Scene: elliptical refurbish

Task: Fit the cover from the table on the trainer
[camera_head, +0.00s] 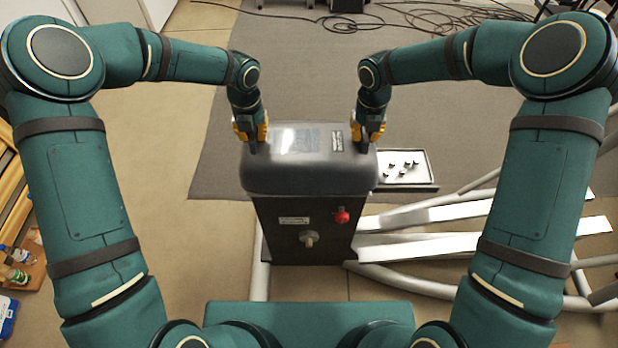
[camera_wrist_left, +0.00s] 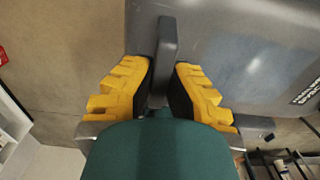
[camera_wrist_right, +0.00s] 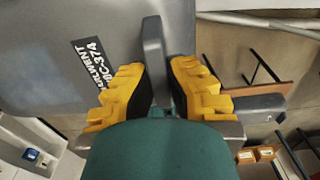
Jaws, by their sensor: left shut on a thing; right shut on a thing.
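The grey cover (camera_head: 310,178), a rounded box shape with labels on top, is over the black trainer body (camera_head: 280,238). Its lower edge meets the body's top in the picture; I cannot tell whether it is fully seated. My left gripper (camera_head: 251,138) is shut on the cover's left handle, a grey upright tab (camera_wrist_left: 166,45) between the yellow-backed fingers. My right gripper (camera_head: 366,140) is shut on the cover's right handle (camera_wrist_right: 153,45) in the same way. The trainer's front shows a red knob (camera_head: 342,216) and a pale round shaft (camera_head: 309,238). The trainer's top is hidden by the cover.
A white tray (camera_head: 405,180) with several small dark pieces lies right of the cover. Light grey frame tubes and long white footplates (camera_head: 430,244) spread to the right of the trainer. Dark cables (camera_head: 350,22) lie on the floor behind. Bottles (camera_head: 17,275) stand at the far left.

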